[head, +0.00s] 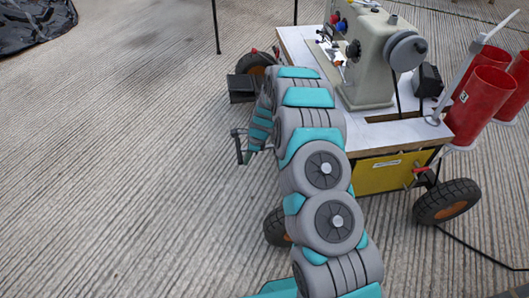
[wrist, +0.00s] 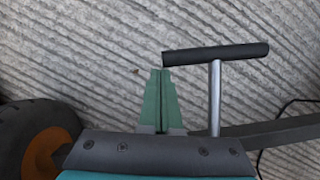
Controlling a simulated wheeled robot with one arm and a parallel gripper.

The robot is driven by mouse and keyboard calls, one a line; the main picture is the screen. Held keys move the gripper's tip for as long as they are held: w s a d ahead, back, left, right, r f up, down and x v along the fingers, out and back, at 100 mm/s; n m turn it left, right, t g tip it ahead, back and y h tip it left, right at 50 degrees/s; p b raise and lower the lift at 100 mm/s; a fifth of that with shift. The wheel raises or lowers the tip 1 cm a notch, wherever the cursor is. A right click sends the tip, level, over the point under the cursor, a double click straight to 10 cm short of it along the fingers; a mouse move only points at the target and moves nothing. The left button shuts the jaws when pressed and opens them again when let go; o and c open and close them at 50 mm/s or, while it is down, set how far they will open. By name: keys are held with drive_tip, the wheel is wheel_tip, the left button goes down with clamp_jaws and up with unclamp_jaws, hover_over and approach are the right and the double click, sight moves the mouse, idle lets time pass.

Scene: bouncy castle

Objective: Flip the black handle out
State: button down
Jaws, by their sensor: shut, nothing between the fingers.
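The black handle (wrist: 215,53) is a dark cylindrical grip on a silver rod (wrist: 214,98), seen in the wrist view. The grip lies almost level across the upper right, with its left end just above and beside my fingertips. My gripper (wrist: 161,73) points up the picture with its green fingers pressed together and nothing between them. The rod stands to the right of the fingers, with a gap. Whether the fingertips touch the grip's left end I cannot tell. In the head view, a thin dark bracket (head: 238,148) shows by the end of my arm; I cannot tell whether it is the handle.
A sewing machine (head: 375,60) stands on a wheeled wooden-topped table (head: 390,133). Red cylinders (head: 483,100) stand at the right. A wheel (wrist: 35,140) is close by at the left in the wrist view. A dark bar (wrist: 275,131) runs at the right.

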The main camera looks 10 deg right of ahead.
drive_tip(key=a+p, duration=0.5)
drive_tip(key=a, duration=1.1)
drive_tip(key=shift+a, duration=0.4)
